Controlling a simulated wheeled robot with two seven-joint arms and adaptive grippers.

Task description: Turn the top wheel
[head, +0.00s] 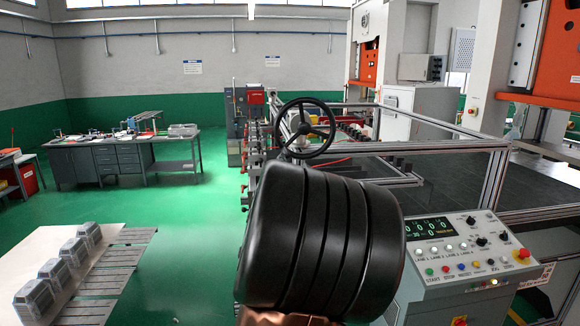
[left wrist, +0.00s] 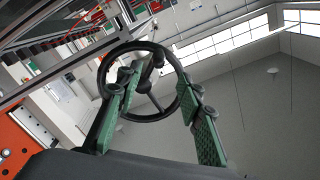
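The top wheel is a black spoked handwheel (head: 304,129) on the near end of the metal frame, near the middle of the head view. It also shows in the left wrist view (left wrist: 140,46). My left gripper (left wrist: 161,77) is open, its two green-padded fingers apart. In the left wrist view the left finger overlaps the left side of the rim and the right finger lies along its right edge. I cannot tell whether either touches. Nothing is held. In the head view a large black arm part of mine hides the left gripper. My right gripper is in neither view.
A control panel (head: 470,248) with buttons and a display stands at the lower right. The metal frame (head: 495,180) and an orange press (head: 550,55) are behind it. Grey foil trays (head: 53,286) sit at lower left.

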